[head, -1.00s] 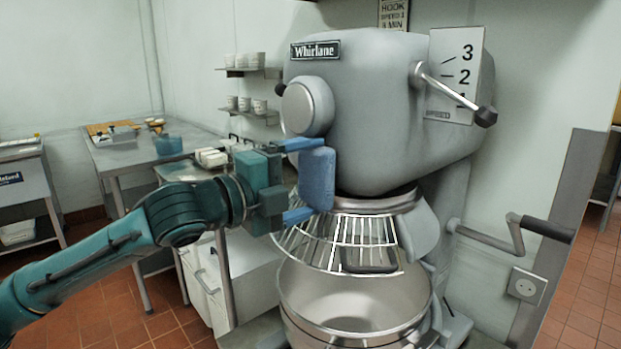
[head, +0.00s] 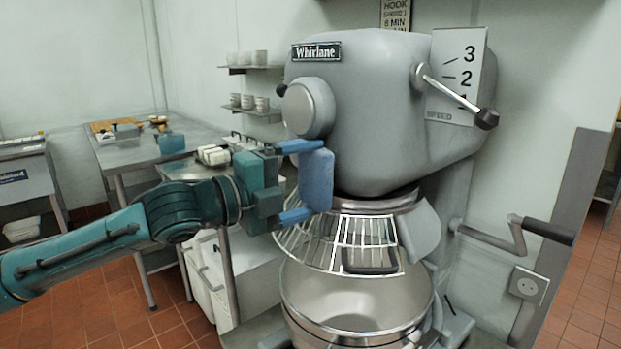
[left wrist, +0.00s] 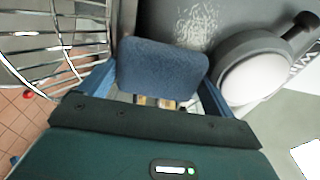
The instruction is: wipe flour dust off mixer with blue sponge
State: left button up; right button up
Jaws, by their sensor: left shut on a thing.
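The grey mixer (head: 375,120) fills the middle of the head view, with a "Whirlane" plate on its head. In the left wrist view a patch of white flour dust (left wrist: 198,25) shows on the mixer's grey surface, just beyond the sponge. The blue sponge (head: 316,180) also shows in the left wrist view (left wrist: 160,68). My left gripper (head: 300,180) is shut on the sponge and holds it upright at the mixer head's left side, below the round silver cap. I cannot tell whether the sponge touches the mixer. My right gripper is not in view.
The wire bowl guard (head: 345,240) and steel bowl (head: 350,305) sit below the mixer head. A speed lever (head: 455,95) and a crank handle (head: 540,229) stick out on the right. A steel table (head: 130,150) stands at the back left.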

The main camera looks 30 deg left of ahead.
pick_arm(q)
jog(key=shift+w+a+r+n+t+y, duration=0.3)
jog(key=shift+a+n+y, duration=0.1)
jog(key=shift+a+y, duration=0.1)
jog(key=shift+w+a+r+n+t+y, duration=0.2)
jog(key=shift+w+a+r+n+y, duration=0.1)
jog(key=shift+a+n+y, duration=0.15)
jog(key=shift+s+d+f+p, duration=0.15)
jog(key=shift+s+d, duration=0.1)
jog(key=shift+d, duration=0.2)
jog(key=shift+s+d+f+p, duration=0.15)
jog(key=shift+s+d, duration=0.1)
jog(key=shift+d, duration=0.15)
jog(key=shift+s+d+p, duration=0.3)
jog(key=shift+d+p, duration=0.05)
jog(key=shift+d, duration=0.35)
jog(key=shift+s+d, duration=0.2)
jog(key=shift+d, duration=0.25)
jog(key=shift+f, duration=0.2)
